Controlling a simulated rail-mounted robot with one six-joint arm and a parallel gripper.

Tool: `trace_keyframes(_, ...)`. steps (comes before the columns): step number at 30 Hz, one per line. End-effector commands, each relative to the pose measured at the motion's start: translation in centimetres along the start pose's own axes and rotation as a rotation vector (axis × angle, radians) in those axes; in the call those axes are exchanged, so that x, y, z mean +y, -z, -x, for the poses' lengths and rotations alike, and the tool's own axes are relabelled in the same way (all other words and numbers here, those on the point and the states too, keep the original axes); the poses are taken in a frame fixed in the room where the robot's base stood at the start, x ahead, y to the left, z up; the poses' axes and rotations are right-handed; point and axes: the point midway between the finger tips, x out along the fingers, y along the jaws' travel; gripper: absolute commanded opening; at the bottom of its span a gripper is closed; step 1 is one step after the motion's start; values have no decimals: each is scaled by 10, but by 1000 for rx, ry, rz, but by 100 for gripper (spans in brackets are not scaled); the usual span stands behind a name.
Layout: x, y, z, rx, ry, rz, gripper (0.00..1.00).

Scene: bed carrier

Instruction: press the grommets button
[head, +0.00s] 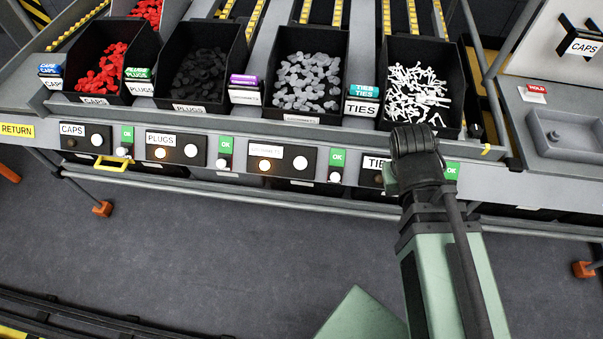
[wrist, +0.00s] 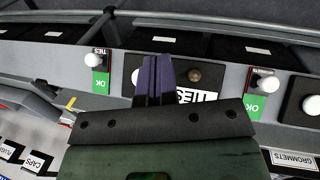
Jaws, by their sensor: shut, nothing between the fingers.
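The grommets panel (head: 283,177) is a black box on the front rail, under the bin of grey grommets (head: 305,82). In the wrist view, which is upside down, the white button (wrist: 310,105) shows at the right edge. My gripper (wrist: 156,68) is shut and empty, in front of the ties panel (wrist: 215,72), between its white button and dark lamp. It is to the right of the grommets panel in the head view, where its fingertips are hidden.
A green OK sign (head: 338,157) with a white button (head: 335,177) stands between the grommets and ties panels. The plugs panel (head: 175,162) and caps panel (head: 85,150) are farther left. Bins stand above the rail. The floor (head: 200,245) in front is open.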

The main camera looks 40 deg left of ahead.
Motion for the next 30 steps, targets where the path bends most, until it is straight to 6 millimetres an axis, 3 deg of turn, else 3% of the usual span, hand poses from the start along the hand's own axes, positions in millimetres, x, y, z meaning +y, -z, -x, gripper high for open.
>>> trace_keyframes(1, -29, 6, -15, 18, -47, 79, 0)
trace_keyframes(8, -144, 18, -20, 164, -358, 435, 0)
trace_keyframes(12, -212, 16, -7, 310, -601, 626, 0)
trace_keyframes(15, -248, 14, 16, 429, -805, 717, 0)
trace_keyframes(16, -252, 15, 27, 460, -874, 731, 0)
trace_keyframes(18, -243, 22, 53, 492, -1004, 720, 0)
trace_keyframes(21, -235, 27, 69, 510, -1109, 710, 0)
trace_keyframes(30, -232, 28, 74, 508, -1148, 717, 0)
